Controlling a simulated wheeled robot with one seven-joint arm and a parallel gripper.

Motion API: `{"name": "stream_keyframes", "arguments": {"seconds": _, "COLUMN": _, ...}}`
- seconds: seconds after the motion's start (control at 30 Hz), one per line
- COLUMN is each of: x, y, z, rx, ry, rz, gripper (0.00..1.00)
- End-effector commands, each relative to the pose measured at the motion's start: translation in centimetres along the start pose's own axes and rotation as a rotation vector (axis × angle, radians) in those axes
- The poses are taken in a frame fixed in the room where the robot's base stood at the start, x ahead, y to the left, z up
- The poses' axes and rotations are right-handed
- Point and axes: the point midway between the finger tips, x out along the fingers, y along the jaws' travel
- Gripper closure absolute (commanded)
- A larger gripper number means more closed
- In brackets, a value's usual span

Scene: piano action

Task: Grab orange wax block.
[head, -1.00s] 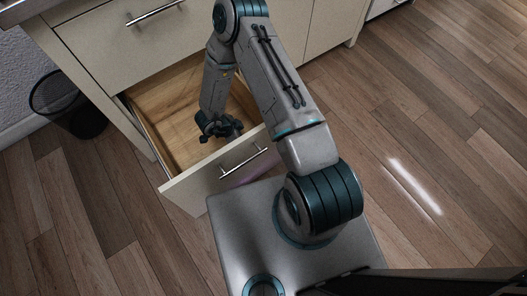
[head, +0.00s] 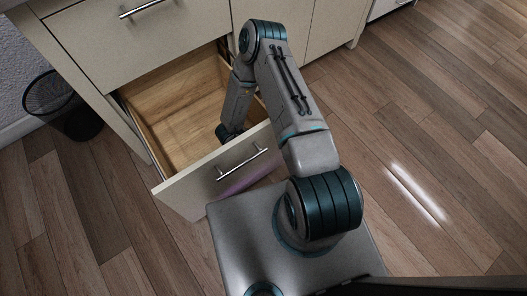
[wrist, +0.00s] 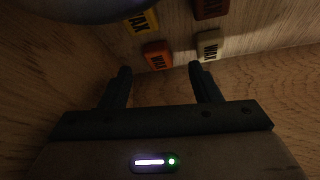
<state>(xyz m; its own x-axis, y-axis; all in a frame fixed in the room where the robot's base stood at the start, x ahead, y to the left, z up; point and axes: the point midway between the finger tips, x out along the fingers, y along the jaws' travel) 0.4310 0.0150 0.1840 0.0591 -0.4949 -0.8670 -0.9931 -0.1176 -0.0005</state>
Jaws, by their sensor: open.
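The orange wax block (wrist: 158,55) lies on the wooden drawer bottom in the wrist view, just beyond the tip of my left finger. My gripper (wrist: 160,72) is open and empty, with its two dark fingers apart. The orange block is nearer the left finger, and a whitish wax block (wrist: 209,45) is just beyond the right finger. In the head view my gripper is inside the open drawer (head: 188,118), low at its right side. My arm and the drawer front hide the fingers and blocks there.
A yellow wax block (wrist: 141,22) and a dark brown-red one (wrist: 211,8) lie farther up in the wrist view. The drawer's front panel (head: 205,185) stands close to my arm. A black mesh bin (head: 66,105) is on the floor at left.

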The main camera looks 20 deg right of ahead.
Motion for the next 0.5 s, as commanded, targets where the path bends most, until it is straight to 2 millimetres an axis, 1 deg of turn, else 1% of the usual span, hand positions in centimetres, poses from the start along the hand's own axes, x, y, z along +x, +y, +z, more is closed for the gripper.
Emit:
{"name": "stream_keyframes", "arguments": {"seconds": 0.03, "x": 1.3, "y": 0.2, "z": 0.1, "rx": 0.002, "ry": -0.001, "rz": 0.003, "gripper": 0.43}}
{"name": "stream_keyframes", "arguments": {"seconds": 0.13, "x": 2.7, "y": 0.1, "z": 0.1, "rx": 0.002, "ry": -0.001, "rz": 0.002, "gripper": 0.43}}
{"name": "stream_keyframes", "arguments": {"seconds": 0.2, "x": 3.1, "y": 0.1, "z": 0.1, "rx": 0.002, "ry": -0.001, "rz": 0.001, "gripper": 0.43}}
{"name": "stream_keyframes", "arguments": {"seconds": 0.4, "x": 3.0, "y": 0.1, "z": -0.1, "rx": 0.000, "ry": -0.001, "rz": 0.000, "gripper": 0.43}}
{"name": "stream_keyframes", "arguments": {"seconds": 0.43, "x": 3.0, "y": 0.1, "z": -0.1, "rx": 0.001, "ry": -0.001, "rz": 0.000, "gripper": 0.49}}
{"name": "stream_keyframes", "arguments": {"seconds": 0.47, "x": 3.0, "y": 0.1, "z": -0.1, "rx": 0.001, "ry": -0.001, "rz": 0.000, "gripper": 0.57}}
{"name": "stream_keyframes", "arguments": {"seconds": 0.5, "x": 3.0, "y": 0.1, "z": -0.1, "rx": 0.001, "ry": -0.001, "rz": 0.000, "gripper": 0.68}}
